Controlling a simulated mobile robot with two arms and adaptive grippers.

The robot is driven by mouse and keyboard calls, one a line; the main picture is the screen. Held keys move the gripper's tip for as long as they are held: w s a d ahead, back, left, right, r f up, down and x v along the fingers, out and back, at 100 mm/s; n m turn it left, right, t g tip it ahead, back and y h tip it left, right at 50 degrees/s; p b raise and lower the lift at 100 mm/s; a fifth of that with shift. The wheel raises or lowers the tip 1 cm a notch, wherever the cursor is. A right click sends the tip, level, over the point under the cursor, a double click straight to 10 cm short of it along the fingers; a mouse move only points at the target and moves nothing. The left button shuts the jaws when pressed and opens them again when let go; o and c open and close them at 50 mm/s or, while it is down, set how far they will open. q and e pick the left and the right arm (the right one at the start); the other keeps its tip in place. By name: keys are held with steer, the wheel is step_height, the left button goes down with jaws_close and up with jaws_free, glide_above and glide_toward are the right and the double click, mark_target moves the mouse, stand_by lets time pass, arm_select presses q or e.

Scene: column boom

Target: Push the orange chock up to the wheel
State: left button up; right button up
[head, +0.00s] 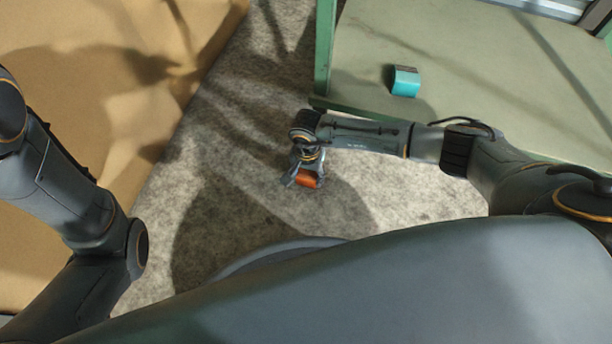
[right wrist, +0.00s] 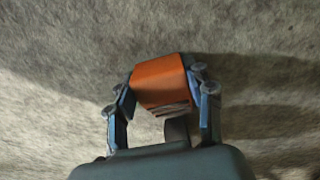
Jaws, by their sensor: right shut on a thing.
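The orange chock (head: 307,179) shows in the head view at the end of my right arm, over the grey floor. In the right wrist view the chock (right wrist: 160,82) sits between the two fingers of my right gripper (right wrist: 162,92). The right gripper (head: 302,177) is shut on it, with a finger on each side. I cannot tell whether the chock touches the floor. My left arm is at the left of the head view, but its gripper is out of view. I see no wheel in either view.
A green bench or shelf (head: 450,60) stands at the upper right, with a teal block (head: 405,82) on it. A tan surface (head: 90,60) fills the upper left. The speckled grey floor (head: 240,120) between them is clear around the chock.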

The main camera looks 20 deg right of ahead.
mark_target(308, 176)
steer(key=shift+d, duration=0.1)
steer(key=o, duration=1.4)
steer(key=shift+c, duration=0.2)
steer(key=shift+r, duration=0.1)
step_height(308, 176, up, 12)
